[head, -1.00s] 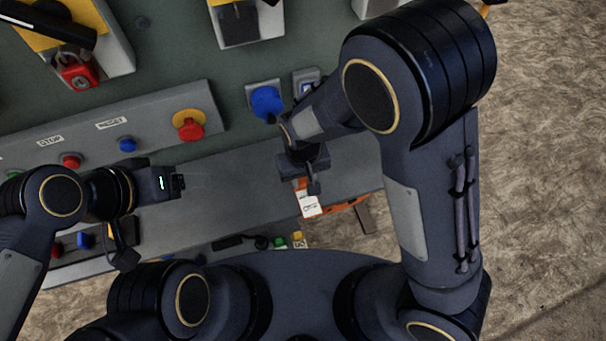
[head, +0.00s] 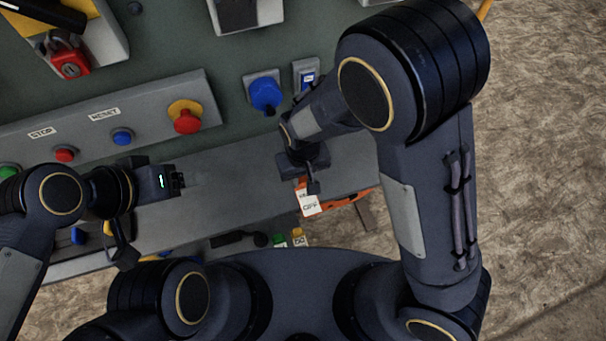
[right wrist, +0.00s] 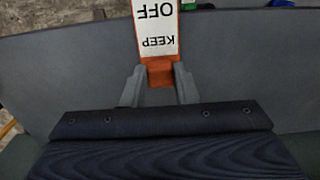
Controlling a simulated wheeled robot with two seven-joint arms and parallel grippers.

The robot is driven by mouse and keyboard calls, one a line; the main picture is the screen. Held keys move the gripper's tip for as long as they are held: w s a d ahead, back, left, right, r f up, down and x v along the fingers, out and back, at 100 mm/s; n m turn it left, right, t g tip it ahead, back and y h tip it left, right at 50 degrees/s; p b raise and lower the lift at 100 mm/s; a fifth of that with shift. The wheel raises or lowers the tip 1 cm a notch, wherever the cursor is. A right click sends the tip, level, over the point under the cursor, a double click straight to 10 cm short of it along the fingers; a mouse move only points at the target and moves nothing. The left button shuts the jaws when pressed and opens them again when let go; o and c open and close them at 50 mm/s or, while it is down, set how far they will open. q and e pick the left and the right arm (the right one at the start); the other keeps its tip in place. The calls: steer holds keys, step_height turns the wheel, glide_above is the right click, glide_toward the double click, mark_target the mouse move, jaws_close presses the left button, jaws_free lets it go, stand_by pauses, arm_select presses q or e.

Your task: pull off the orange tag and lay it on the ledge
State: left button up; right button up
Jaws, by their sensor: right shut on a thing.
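The orange tag (head: 309,206) has a white label with dark lettering, and in the right wrist view the tag (right wrist: 157,32) reads "KEEP OFF". My right gripper (right wrist: 160,77) is shut on its orange end, one finger at each side. In the head view, my right gripper (head: 304,184) is over the right part of the grey ledge (head: 230,190), with the tag sticking out toward my body. I cannot tell whether the tag touches the ledge. My left gripper (head: 178,181) is over the ledge farther left; its finger opening is unclear.
A sloped panel with red (head: 187,121) and blue buttons runs behind the ledge. A blue knob (head: 266,94) is on the green wall beyond my right gripper. A red padlock (head: 70,66) hangs upper left. An orange-red object (head: 352,197) shows by the ledge's right end. The ledge's middle is clear.

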mark_target(303, 181)
steer(key=shift+f, duration=0.25)
steer(key=o, duration=1)
step_height(303, 181, up, 7)
steer(key=shift+f, duration=0.15)
steer(key=shift+r, duration=0.55)
steer(key=shift+d+r, duration=0.2)
steer(key=shift+r, duration=0.1)
steer(key=s+d+r+m+t+y, duration=0.1)
steer(key=s+d+r+t, duration=0.1)
steer(key=d, duration=0.4)
steer(key=s+d+r+m+t+y, duration=0.1)
steer(key=s+d+r+m, duration=0.1)
steer(key=s+d+r, duration=0.3)
steer(key=s+d+r+m+t+y, duration=0.1)
steer(key=s+d+r, duration=0.3)
steer(key=d, duration=0.5)
steer(key=shift+s+r+m+t+y, duration=0.15)
steer(key=shift+r+m+t+y, duration=0.25)
steer(key=shift+r+m+t, duration=0.35)
